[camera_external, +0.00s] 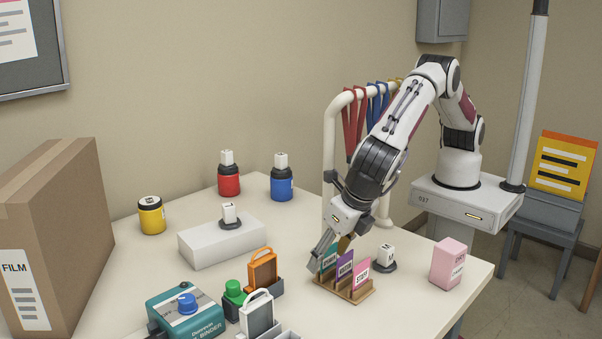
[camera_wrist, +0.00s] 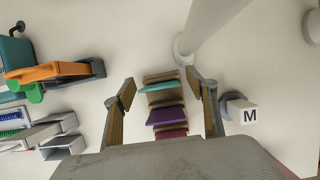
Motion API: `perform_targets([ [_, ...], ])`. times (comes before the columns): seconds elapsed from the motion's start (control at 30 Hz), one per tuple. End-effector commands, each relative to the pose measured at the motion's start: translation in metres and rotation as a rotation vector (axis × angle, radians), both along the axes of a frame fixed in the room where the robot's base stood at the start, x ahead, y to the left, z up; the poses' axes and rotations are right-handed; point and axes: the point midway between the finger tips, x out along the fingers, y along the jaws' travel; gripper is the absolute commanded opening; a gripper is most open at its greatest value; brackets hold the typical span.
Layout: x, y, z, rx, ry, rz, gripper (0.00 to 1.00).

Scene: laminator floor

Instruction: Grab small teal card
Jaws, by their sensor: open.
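The small teal card (camera_external: 328,258) stands in a wooden card rack (camera_external: 357,297), at the left end of a row with a purple card (camera_external: 345,266) and a pink card (camera_external: 362,272). In the wrist view the teal card (camera_wrist: 157,86) is the farthest of the row, with the purple card (camera_wrist: 166,116) nearer. My gripper (camera_external: 330,246) is just above and around the rack's teal end. In the wrist view its open fingers (camera_wrist: 160,88) lie on either side of the rack, with the teal card between the tips. Contact with the card cannot be told.
A white lanyard rail (camera_external: 331,140) stands close behind the rack. A block marked M (camera_external: 386,255) and a pink box (camera_external: 448,262) are to the right. A green-capped item (camera_external: 234,292), an orange holder (camera_external: 263,268) and a teal binder machine (camera_external: 186,312) are to the left.

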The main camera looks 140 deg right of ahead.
Motion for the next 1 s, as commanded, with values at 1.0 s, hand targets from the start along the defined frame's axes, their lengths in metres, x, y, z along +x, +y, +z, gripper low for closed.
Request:
perform_targets([
  [1.0,0.001,0.000,0.012,0.000,-0.003,0.001,0.28],
])
